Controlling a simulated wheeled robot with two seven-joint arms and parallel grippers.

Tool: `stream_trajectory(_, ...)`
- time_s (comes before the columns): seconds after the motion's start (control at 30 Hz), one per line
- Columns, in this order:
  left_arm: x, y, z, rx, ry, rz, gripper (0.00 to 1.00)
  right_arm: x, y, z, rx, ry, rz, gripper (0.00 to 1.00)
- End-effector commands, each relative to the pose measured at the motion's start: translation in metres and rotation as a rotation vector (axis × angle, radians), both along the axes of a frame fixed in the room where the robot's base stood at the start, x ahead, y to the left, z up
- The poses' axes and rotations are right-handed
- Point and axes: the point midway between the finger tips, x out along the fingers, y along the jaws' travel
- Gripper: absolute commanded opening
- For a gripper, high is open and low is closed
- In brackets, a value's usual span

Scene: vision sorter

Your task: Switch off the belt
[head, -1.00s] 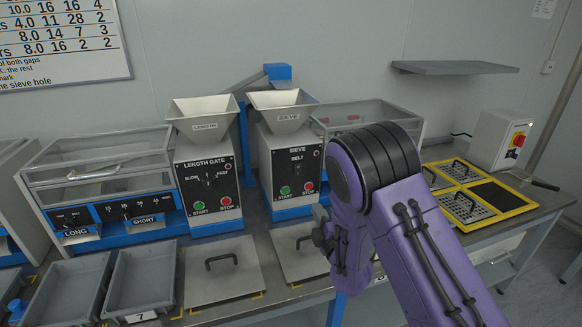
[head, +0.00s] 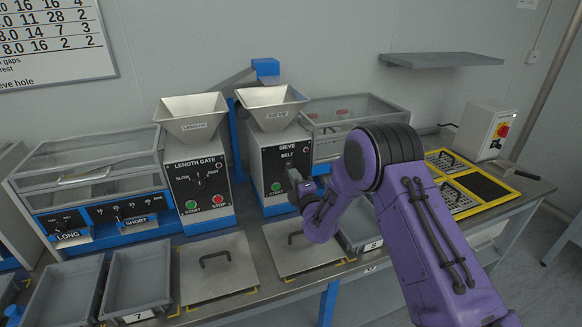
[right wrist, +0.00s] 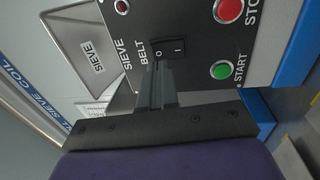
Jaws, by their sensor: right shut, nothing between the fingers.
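The sieve machine's dark panel (head: 272,160) carries the label BELT. In the right wrist view the belt switch (right wrist: 170,48) is a small black rocker marked O and I. I cannot tell which side is pressed in. My right gripper (right wrist: 158,72) is shut and empty, its fingertips at the rocker's lower edge near the O side. I cannot tell whether they touch it. In the head view my right gripper (head: 293,176) is in front of the panel and hides the switch. My left gripper is not in view.
Beside the switch are a green START button (right wrist: 221,70) and a red STOP button (right wrist: 228,9). The length gate machine (head: 200,180) stands to the left.

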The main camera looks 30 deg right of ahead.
Motion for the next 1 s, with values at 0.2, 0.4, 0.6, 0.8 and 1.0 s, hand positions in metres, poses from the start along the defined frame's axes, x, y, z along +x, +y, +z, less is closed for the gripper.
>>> stream_trajectory(0.2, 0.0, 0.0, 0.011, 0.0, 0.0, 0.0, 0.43, 0.028, -0.007, 0.004, 0.0, 0.001, 0.0, 0.0)
stream_trajectory(0.4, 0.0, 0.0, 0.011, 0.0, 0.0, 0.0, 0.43, 0.034, -0.008, 0.004, -0.001, 0.002, 0.001, 0.0)
stream_trajectory(0.6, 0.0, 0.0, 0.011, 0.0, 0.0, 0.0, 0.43, 0.033, -0.007, 0.004, -0.001, 0.002, 0.001, 0.0)
stream_trajectory(0.8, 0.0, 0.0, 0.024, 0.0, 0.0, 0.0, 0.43, 0.038, -0.008, 0.011, 0.008, 0.062, 0.005, 0.0)
stream_trajectory(1.0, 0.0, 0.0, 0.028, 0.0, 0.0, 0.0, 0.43, 0.034, -0.021, 0.009, 0.026, 0.109, -0.013, 0.0)
